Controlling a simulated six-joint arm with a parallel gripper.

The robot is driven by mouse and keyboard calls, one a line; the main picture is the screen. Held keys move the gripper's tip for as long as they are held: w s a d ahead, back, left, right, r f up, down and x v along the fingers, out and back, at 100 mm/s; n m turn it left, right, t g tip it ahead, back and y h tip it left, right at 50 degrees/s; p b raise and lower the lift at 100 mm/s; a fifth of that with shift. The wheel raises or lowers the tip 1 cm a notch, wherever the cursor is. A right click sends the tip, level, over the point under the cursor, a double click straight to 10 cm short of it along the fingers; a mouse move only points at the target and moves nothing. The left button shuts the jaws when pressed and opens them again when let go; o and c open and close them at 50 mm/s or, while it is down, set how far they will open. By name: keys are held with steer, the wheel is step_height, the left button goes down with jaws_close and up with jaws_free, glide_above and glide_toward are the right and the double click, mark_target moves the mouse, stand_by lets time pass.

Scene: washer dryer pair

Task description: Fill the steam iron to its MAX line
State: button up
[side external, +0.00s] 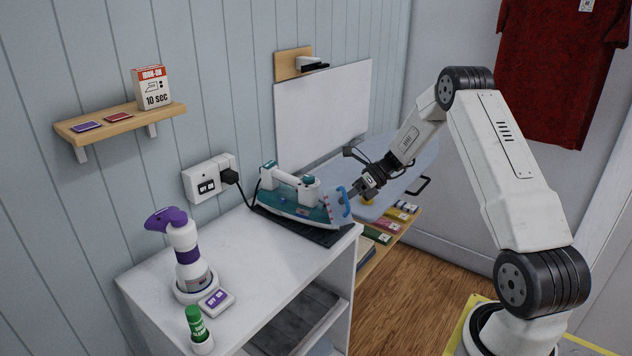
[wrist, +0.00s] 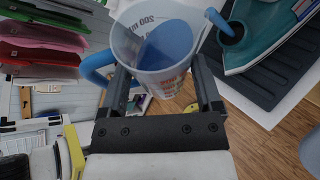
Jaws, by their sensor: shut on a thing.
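The teal and white steam iron (side external: 296,203) rests on a dark ribbed mat (side external: 325,236) on the white cabinet top. The wrist view shows part of the iron (wrist: 275,32) at upper right, with a round dark blue opening. My gripper (wrist: 160,85) is shut on a clear measuring cup (wrist: 128,45) with a blue handle and printed ml marks. Blue liquid shows inside it. In the side view, my gripper (side external: 366,186) holds the cup beside the iron's right end; the cup's blue handle (side external: 344,200) shows. I cannot read the MAX line or the iron's water level.
A purple and white spray bottle (side external: 186,255) and a green-capped glue stick (side external: 197,330) stand at the cabinet's front left. The iron's black plug (side external: 230,176) sits in a wall socket.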

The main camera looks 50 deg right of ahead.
steer(key=shift+f+m+g, duration=0.15)
steer(key=shift+m+g, duration=0.25)
stand_by(1.6)
steer(key=shift+w+d+r+m+g+y, duration=0.1)
steer(key=shift+w+r+m+g+y, duration=0.05)
steer(key=shift+r+m+g+y, duration=0.35)
stand_by(2.8)
stand_by(0.4)
steer(key=shift+r+n+t+h, duration=0.5)
steer(key=shift+r+n+t, duration=0.35)
steer(key=shift+n+t, duration=0.05)
steer(key=shift+r+n+t+h, duration=0.5)
steer(key=shift+n+t, duration=0.4)
steer(key=shift+n, duration=0.2)
steer(key=shift+w+d+r+n+t+h, duration=0.15)
steer(key=shift+r+n+t+h, duration=0.15)
steer(key=shift+n+t, duration=0.35)
steer(key=shift+w+d+r+n+t+h, duration=0.15)
steer(key=shift+r+n+t+h, duration=0.15)
steer(key=shift+n, duration=0.55)
steer(key=shift+a, duration=0.15)
